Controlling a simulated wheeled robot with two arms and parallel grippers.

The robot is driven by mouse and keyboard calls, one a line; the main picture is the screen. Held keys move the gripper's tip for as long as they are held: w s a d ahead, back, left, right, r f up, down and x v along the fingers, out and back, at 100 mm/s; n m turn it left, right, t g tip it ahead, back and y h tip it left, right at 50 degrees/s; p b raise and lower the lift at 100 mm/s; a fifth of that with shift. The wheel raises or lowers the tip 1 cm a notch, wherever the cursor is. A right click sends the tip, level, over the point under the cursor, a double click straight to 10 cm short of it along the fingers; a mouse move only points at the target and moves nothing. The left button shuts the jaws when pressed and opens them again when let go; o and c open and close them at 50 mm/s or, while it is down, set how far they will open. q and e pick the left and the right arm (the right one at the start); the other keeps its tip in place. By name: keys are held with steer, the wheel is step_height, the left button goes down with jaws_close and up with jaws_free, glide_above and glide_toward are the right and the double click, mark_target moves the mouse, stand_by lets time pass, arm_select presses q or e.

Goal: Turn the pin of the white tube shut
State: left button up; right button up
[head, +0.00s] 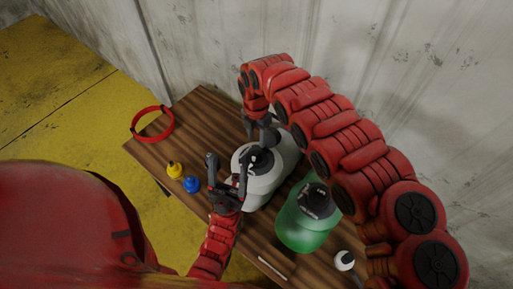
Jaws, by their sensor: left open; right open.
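The white tube (263,187) sits on the wooden table, with a dark round valve (262,159) on its top face. The pin is too small to make out clearly at the valve. My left gripper (228,163) is open in front of the tube's left side, with its fingers pointing up and partly covering the tube. My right gripper (261,126) is open and reaches down from above, just behind the valve. I cannot tell whether either gripper touches the tube.
A green tube (297,229) with a dark valve stands right of the white one. A yellow plug (175,170), a blue plug (192,184) and a red ring (153,124) lie on the left. A white plug (345,260) lies at the front right. A wall rises behind the table (205,107).

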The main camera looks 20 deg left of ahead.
mark_target(256, 154)
step_height(256, 154, down, 7)
steer(key=shift+s+a+f, duration=0.1)
steer(key=shift+s+f, duration=0.05)
steer(key=shift+f, duration=0.65)
jaws_close()
